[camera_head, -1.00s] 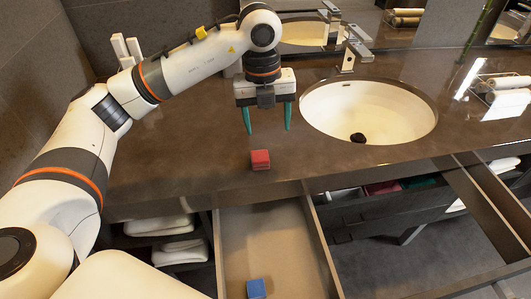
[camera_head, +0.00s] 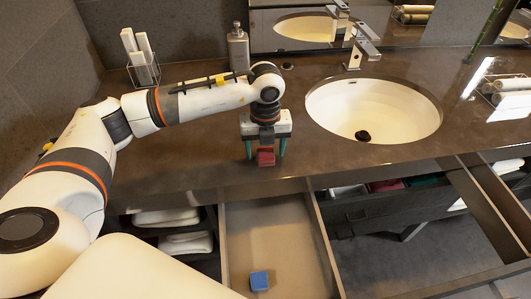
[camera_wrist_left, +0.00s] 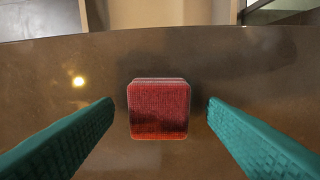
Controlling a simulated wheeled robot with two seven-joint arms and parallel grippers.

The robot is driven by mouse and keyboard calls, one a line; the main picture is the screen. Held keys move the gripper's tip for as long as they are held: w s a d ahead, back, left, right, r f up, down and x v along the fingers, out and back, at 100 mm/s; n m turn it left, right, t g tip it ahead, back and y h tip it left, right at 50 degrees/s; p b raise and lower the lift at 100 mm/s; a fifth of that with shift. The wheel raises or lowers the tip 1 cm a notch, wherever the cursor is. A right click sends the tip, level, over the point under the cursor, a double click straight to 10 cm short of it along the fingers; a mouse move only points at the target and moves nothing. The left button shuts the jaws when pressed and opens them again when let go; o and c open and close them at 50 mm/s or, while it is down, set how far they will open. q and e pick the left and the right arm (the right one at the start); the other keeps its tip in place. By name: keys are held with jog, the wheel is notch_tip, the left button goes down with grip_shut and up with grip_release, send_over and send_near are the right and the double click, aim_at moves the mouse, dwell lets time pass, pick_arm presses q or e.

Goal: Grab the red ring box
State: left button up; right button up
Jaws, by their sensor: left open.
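The red ring box (camera_head: 266,157) sits on the brown counter near its front edge, left of the sink. My left gripper (camera_head: 265,152) is over it, pointing down, with its teal fingers open on either side of the box. In the left wrist view the red box (camera_wrist_left: 159,109) lies between the two open fingers (camera_wrist_left: 160,122), with a gap on each side, so they do not touch it. My right gripper is not in view.
An open drawer (camera_head: 265,230) below the counter holds a blue box (camera_head: 259,281). A white sink (camera_head: 374,111) is to the right. A soap bottle (camera_head: 238,48) and a wire holder (camera_head: 145,70) stand at the back left.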

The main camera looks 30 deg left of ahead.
pick_arm(q)
jog(key=shift+f, duration=0.15)
jog(key=c, duration=1.1)
